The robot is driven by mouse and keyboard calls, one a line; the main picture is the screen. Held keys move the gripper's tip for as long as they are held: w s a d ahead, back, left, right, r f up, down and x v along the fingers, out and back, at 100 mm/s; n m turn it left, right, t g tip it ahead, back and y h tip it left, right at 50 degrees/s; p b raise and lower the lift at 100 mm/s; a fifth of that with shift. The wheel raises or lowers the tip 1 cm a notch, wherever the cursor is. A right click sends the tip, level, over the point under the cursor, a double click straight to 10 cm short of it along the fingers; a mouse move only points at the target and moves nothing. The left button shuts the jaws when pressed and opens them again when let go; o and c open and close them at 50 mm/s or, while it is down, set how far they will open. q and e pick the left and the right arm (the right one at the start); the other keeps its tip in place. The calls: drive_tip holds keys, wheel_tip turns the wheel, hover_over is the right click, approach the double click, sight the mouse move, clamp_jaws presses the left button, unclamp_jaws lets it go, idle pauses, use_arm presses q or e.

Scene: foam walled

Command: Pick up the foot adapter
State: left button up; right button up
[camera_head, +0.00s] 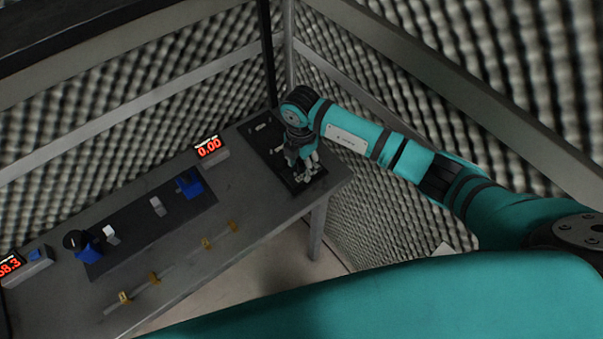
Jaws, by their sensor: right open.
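My right gripper (305,170) points down over the dark mat (259,144) at the right end of the grey table. It is open. Small pale parts show at its fingertips, too small and too covered by the gripper to tell apart from the fingers. I cannot tell which piece is the foot adapter. A small pale piece (261,127) lies at the far end of the same mat. My left gripper is not in view.
A longer dark mat (145,222) holds blue fixtures (189,184) and small light blocks (158,206). Red-digit displays (209,147) stand at the table's back edge. Yellow clips (154,278) line the front. Foam walls enclose the table closely behind and right.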

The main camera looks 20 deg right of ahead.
drive_tip(key=shift+r, duration=0.1)
clamp_jaws()
drive_tip(key=shift+r, duration=0.15)
